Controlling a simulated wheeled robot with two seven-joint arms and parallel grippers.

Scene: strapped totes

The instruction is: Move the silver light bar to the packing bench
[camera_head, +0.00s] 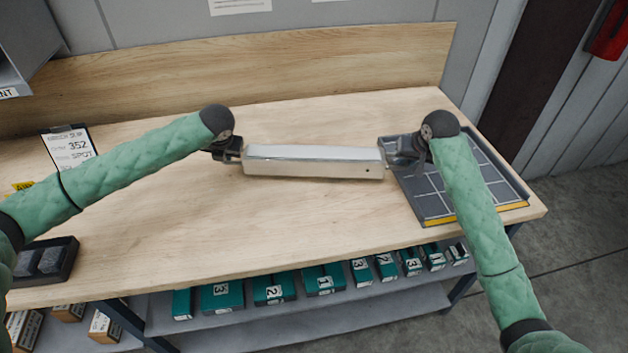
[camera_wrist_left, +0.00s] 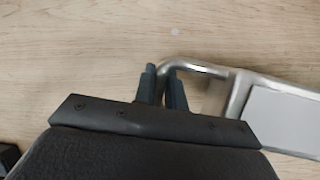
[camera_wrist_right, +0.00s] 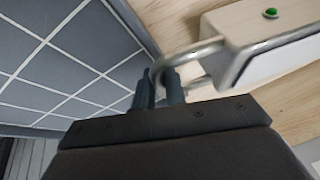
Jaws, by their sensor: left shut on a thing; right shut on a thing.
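The silver light bar (camera_head: 314,163) is a long box with a pale front face and a metal loop handle at each end. It is over the middle of the wooden packing bench (camera_head: 190,230); I cannot tell whether it touches the top. My left gripper (camera_head: 238,152) is shut on its left handle, and that handle also shows between the fingers in the left wrist view (camera_wrist_left: 190,68). My right gripper (camera_head: 393,155) is shut on its right handle, seen in the right wrist view (camera_wrist_right: 195,52). A small green spot (camera_wrist_right: 271,13) shows in the right wrist view.
A dark gridded mat (camera_head: 440,203) with a yellow edge lies at the bench's right end, under my right gripper. A clipboard (camera_head: 70,148) and a dark tray (camera_head: 65,265) are at the left. Several green boxes (camera_head: 273,289) fill the shelf below. The front middle of the bench is clear.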

